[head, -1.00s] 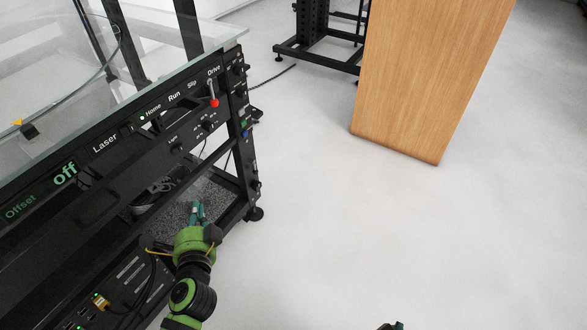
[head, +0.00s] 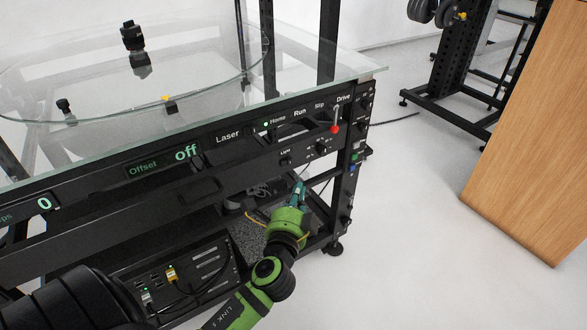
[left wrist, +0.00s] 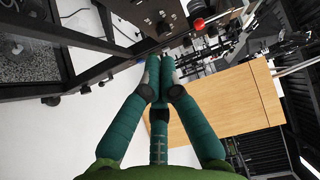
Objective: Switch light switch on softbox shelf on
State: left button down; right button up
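The black control panel under the glass top carries a small knob labelled Light (head: 285,161), below the Home and Run labels. I cannot tell its setting. I cannot make out a separate softbox shelf. My left gripper (head: 301,186), green with teal fingers, is below and slightly right of this knob, in front of the frame, with its fingers pointing up toward the panel. In the left wrist view its fingertips (left wrist: 160,68) meet with nothing visible between them, just below a dark panel with knobs. My right gripper is not in view.
A red-tipped lever (head: 335,128) sticks out under the Drive label and shows in the left wrist view (left wrist: 198,24). The glass top (head: 365,70) overhangs the panel. A wooden panel (head: 530,140) stands at the right. The floor between is clear.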

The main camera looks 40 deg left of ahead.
aim_at(286, 162)
pick_arm(q)
jog(key=w+a, duration=0.5)
jog(key=w, duration=0.1)
jog(key=shift+w+a, duration=0.15)
jog(key=shift+a, duration=0.2)
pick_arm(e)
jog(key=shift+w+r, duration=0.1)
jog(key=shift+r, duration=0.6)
pick_arm(q)
jog(key=shift+b, duration=0.35)
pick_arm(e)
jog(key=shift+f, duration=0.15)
